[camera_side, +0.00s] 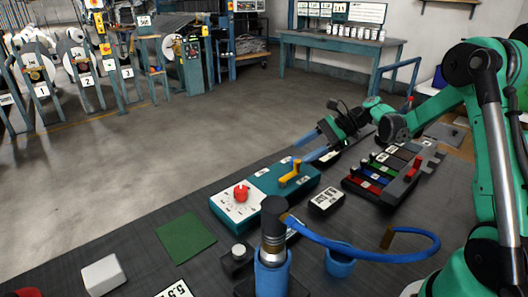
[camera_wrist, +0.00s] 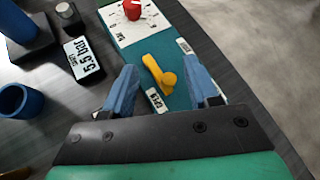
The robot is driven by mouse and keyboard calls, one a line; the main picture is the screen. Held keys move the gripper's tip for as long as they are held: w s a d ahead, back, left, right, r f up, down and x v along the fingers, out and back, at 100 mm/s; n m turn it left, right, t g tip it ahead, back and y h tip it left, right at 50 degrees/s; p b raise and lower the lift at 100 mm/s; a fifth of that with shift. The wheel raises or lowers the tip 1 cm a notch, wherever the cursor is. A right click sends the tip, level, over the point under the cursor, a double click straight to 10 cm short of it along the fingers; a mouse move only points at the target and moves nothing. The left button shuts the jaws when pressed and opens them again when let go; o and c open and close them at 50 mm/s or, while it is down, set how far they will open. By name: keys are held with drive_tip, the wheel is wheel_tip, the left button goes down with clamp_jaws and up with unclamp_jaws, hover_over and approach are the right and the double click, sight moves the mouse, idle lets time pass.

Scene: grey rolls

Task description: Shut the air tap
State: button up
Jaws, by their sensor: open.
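The air tap appears as a yellow lever (camera_side: 290,174) on a teal box (camera_side: 262,208), and it also shows in the wrist view (camera_wrist: 158,74). The lever lies at a slant across the box top, with small labels near it that I cannot read surely. A red knob (camera_side: 241,192) on a white dial plate stands at the box's other end. My gripper (camera_side: 308,147) is open and empty, above and beyond the lever in the side view. In the wrist view its blue fingers stand apart, one on each side of the lever. I see no contact with it.
A rack with coloured levers (camera_side: 372,182) stands to the right. A blue hose (camera_side: 370,255), a blue cup (camera_side: 340,262) and a green mat (camera_side: 186,238) are on the dark bench.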

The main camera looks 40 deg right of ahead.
sight(300, 161)
drive_tip(key=d+m, duration=0.1)
drive_tip(key=d+f+m+y, duration=0.1)
drive_tip(key=d+f+t, duration=0.1)
drive_tip(key=shift+s+d+f+m+y, duration=0.1)
drive_tip(key=shift+s+d+m+y, duration=0.05)
drive_tip(key=shift+s+m+y, duration=0.25)
drive_tip(key=shift+w+f, duration=0.1)
drive_tip(key=shift+x, duration=2.7)
clamp_jaws()
